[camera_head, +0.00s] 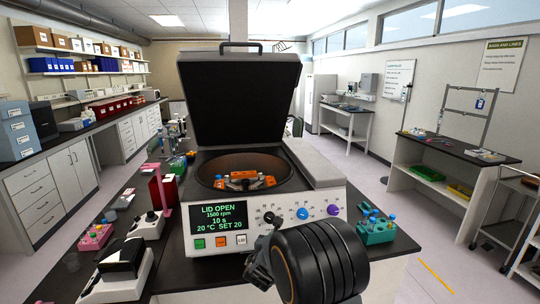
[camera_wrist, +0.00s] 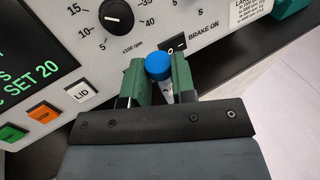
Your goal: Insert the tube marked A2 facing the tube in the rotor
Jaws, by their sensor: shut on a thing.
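My gripper (camera_wrist: 158,72) is shut on a tube with a blue cap (camera_wrist: 158,65) in the wrist view. The cap stands up between the two green fingers, and part of the pale tube body shows below it. No A2 mark can be read. The held tube is in front of the centrifuge's control panel (camera_wrist: 50,30). In the head view, my wrist hides most of the gripper. The centrifuge (camera_head: 330,200) has its lid (camera_head: 240,100) raised. An orange rotor (camera_head: 240,182) sits in the open bowl.
A teal rack (camera_head: 375,232) with blue-capped tubes stands right of the centrifuge. A pink rack (camera_head: 95,237) and small bench devices (camera_head: 147,226) stand at the left. The centrifuge display (camera_head: 217,216) reads LID OPEN. The raised lid stands behind the bowl.

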